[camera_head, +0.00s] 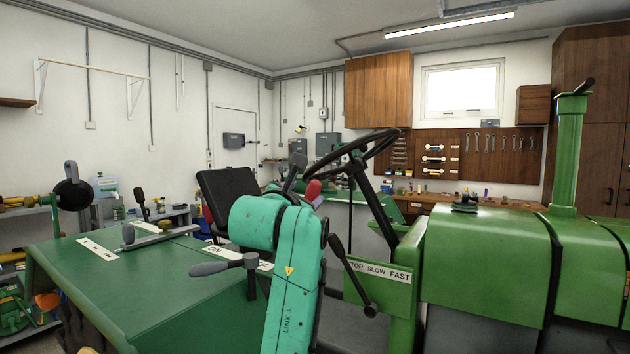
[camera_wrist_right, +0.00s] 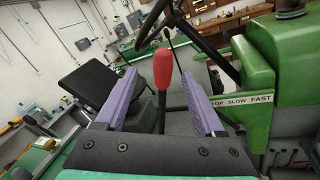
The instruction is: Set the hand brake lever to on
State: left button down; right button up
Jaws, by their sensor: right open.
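A lever with a red grip (camera_wrist_right: 163,70) stands upright between my right gripper's two purple fingers in the right wrist view. Its red top also shows in the head view (camera_head: 313,190), just past my teal arm. I take it for the hand brake lever, though no label on it is readable. My right gripper (camera_wrist_right: 157,84) is open, with a finger on either side of the lever and visible gaps. In the head view the gripper (camera_head: 303,186) is mostly hidden behind my arm link. My left gripper is not in view.
The steering wheel (camera_head: 352,152) is close behind the gripper. A black-knobbed lever (camera_head: 350,275) stands by the "STOP SLOW FAST" plate (camera_head: 380,271). A grey-handled lever (camera_head: 222,266) and an "ON" label (camera_head: 216,250) are at the green fender (camera_head: 130,290). The black seat (camera_head: 226,197) is behind.

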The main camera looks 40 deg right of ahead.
aim_at(311, 191)
jog(key=p+x, duration=0.2)
jog(key=x, duration=0.4)
jog(key=shift+d+f, duration=0.15)
jog(key=shift+d, duration=0.1)
jog(key=x, duration=0.2)
jog(key=p+x, duration=0.1)
jog(key=x, duration=0.1)
jog(key=shift+f, duration=0.4)
jog(key=shift+a+r, duration=0.1)
jog(key=shift+a, duration=0.1)
jog(key=shift+d, duration=0.15)
jog(key=c, duration=1)
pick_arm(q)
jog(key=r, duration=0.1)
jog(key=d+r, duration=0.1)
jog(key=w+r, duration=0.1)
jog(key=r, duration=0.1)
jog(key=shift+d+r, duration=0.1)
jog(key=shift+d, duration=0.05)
pick_arm(e)
grip_shut()
